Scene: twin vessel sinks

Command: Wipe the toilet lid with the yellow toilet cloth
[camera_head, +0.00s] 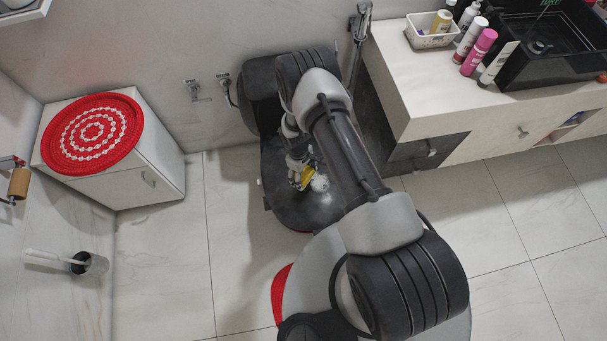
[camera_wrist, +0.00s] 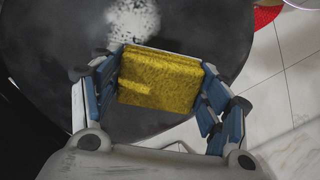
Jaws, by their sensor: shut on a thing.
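The toilet lid (camera_head: 290,208) is dark grey to black and closed, below my arm in the head view. It fills much of the wrist view (camera_wrist: 60,50). A whitish speckled patch (camera_wrist: 133,20) lies on it, just beyond the cloth. My gripper (camera_wrist: 160,82) is shut on the yellow toilet cloth (camera_wrist: 158,80), a folded, thick-looking block between the two fingers. The cloth also shows in the head view as a small yellow piece (camera_head: 306,178) close over the lid. I cannot tell whether it touches the lid. My arm hides part of the lid.
A white cabinet (camera_head: 150,170) with a red round mat (camera_head: 92,133) stands at left. A toilet brush holder (camera_head: 92,264) is on the left wall. The vanity counter (camera_head: 400,70) with bottles and a black sink (camera_head: 545,50) is close at right. Floor tiles left of the toilet are clear.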

